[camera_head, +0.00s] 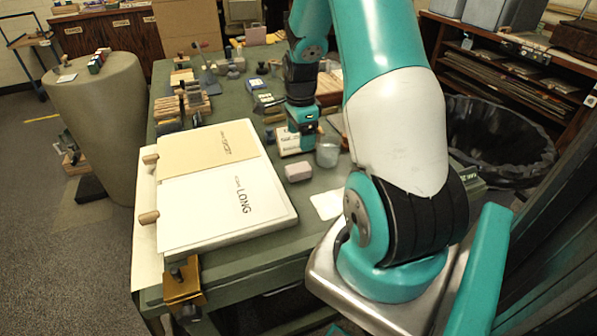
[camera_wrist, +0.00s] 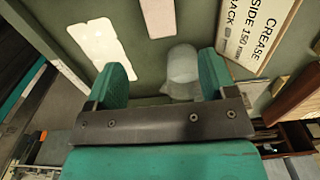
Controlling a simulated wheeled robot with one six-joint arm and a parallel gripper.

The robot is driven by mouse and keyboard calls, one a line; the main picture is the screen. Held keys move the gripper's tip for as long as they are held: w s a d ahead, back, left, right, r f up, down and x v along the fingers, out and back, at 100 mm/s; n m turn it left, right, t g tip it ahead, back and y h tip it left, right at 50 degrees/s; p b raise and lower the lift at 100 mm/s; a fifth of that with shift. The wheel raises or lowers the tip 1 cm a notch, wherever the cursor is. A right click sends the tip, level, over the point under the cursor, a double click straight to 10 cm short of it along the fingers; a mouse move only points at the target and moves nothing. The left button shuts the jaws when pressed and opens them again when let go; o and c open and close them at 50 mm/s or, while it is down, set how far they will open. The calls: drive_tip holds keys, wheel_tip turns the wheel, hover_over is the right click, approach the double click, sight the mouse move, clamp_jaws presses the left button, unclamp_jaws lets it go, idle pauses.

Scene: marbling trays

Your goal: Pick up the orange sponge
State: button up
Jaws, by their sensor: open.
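No clearly orange sponge shows in either view. A small pale pink block, possibly a sponge (camera_head: 298,171), lies on the green table to the right of the large board. It also shows at the top middle of the wrist view (camera_wrist: 158,16), cut off by the edge. My gripper (camera_wrist: 160,75) is open with nothing held. Its two teal fingers are apart, and the pink block appears beyond the gap. A cloudy cup (camera_head: 327,153) stands on the table near my gripper. In the wrist view the cup (camera_wrist: 182,68) appears just inside the right finger.
A large board with papers marked LONG (camera_head: 222,220) covers the table's near left. A lettered sign (camera_wrist: 250,32) is at the wrist view's upper right. Several small items crowd the back. A black-lined bin (camera_head: 500,140) stands right.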

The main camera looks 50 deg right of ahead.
sight(298, 167)
wheel_tip(298, 167, down, 6)
drive_tip(key=shift+a+f, duration=0.1)
drive_tip(key=shift+f, duration=0.15)
drive_tip(key=shift+w+a+f+p, duration=0.1)
drive_tip(key=shift+f+p, duration=0.25)
drive_tip(key=shift+f, duration=1)
drive_tip(key=shift+w+a+f+p, duration=0.1)
drive_tip(key=shift+f+p, duration=0.25)
drive_tip(key=shift+f, duration=0.95)
drive_tip(key=c, duration=0.7)
